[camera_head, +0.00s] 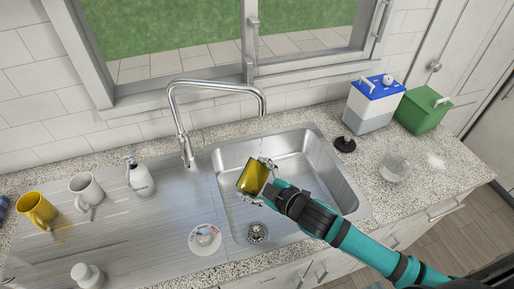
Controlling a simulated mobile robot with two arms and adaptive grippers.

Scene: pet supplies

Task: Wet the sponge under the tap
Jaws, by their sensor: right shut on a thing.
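My right gripper (262,178) comes in from the lower right and is shut on a yellow sponge (250,179). It holds the sponge above the basin of the steel sink (297,163), away from the drain (257,233). The chrome tap (213,86) arches over from the back left, and its spout end points down behind and above the sponge in the picture. No water stream shows. The gripper fingers hide part of the sponge. My left gripper is not in view.
A yellow mug (37,209), a grey mug (86,189), a white dispenser (140,178) and a white round dish (205,240) stand on the left drainboard. A blue-and-white container (374,105), a green box (422,109) and a clear bowl (396,167) stand on the right counter.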

